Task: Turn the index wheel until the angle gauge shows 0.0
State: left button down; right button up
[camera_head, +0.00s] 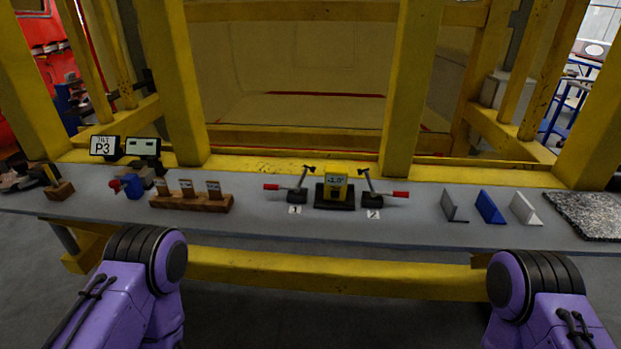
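A small yellow gauge (335,194) stands on a dark base in the middle of the bench, between two lever clamps. Its little display seems to show a number with a degree mark, too small to read surely. A blue round part with a red knob (130,185) stands at the left of the bench; it may be the index wheel, but I cannot tell for certain. Behind it is a small screen (143,147) whose text is unreadable. My purple arm links show at the lower left and lower right. Neither gripper is in view.
The grey bench (400,229) is clear along its front. A wooden block (190,201) holds several tags. Red-handled clamps (297,194) (374,194) carry labels 1 and 2. Grey, blue (489,207) and white wedges and a speckled slab (583,215) lie right.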

aim_at(18, 177)
jog(key=i, duration=0.95)
jog(key=k, duration=0.5)
jog(key=z, duration=2.5)
jog(key=k, duration=2.5)
jog(key=u, duration=2.55)
jog(key=i, duration=0.2)
jog(key=u, duration=0.1)
